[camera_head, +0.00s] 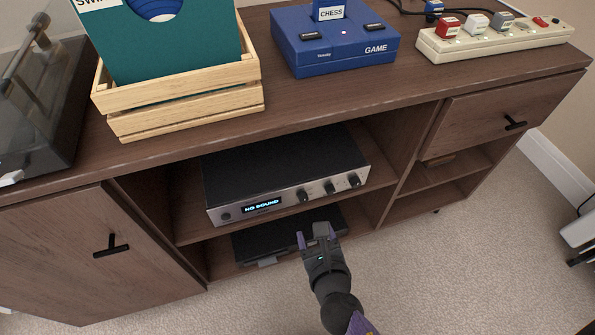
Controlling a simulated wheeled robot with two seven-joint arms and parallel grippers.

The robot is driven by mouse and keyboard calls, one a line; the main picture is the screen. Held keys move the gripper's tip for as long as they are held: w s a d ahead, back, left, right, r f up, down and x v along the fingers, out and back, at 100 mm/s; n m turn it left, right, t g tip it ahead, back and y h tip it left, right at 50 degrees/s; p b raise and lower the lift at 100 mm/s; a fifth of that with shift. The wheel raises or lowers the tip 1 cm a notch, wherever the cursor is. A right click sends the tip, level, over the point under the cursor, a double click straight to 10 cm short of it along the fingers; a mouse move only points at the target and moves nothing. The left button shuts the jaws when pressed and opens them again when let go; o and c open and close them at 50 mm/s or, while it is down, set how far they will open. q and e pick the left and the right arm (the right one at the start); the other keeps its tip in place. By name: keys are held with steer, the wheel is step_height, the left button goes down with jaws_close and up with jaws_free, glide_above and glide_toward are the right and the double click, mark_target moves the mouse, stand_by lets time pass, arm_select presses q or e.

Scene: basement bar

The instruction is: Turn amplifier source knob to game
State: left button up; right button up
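The amplifier (285,165) sits on the upper open shelf of the brown cabinet, with a black top and a silver front. Its display (262,205) reads "NO SOUND". Three dark knobs are on the right part of its front: a left one (304,196), a middle one (329,188) and a right one (354,181). Their labels are too small to read. My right gripper (317,236) comes in from the bottom, below and in front of the knobs, apart from them. Its fingers look parted, with no object seen held. My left gripper is out of view.
A black device (255,246) lies on the lower shelf, partly behind my gripper. On the cabinet top (300,92) are a wooden record crate (185,112), a blue game console (335,50) and a power strip (495,42). Carpet in front is clear.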

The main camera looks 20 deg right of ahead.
mark_target(304, 200)
steer(key=b+x, duration=0.3)
steer(key=x, duration=0.6)
steer(key=shift+w+f, duration=0.1)
steer(key=shift+f, duration=0.05)
steer(key=shift+w+d+f+b, duration=0.1)
steer(key=shift+w+b, duration=0.25)
steer(key=shift+w, duration=0.15)
steer(key=c, duration=0.7)
jaws_close()
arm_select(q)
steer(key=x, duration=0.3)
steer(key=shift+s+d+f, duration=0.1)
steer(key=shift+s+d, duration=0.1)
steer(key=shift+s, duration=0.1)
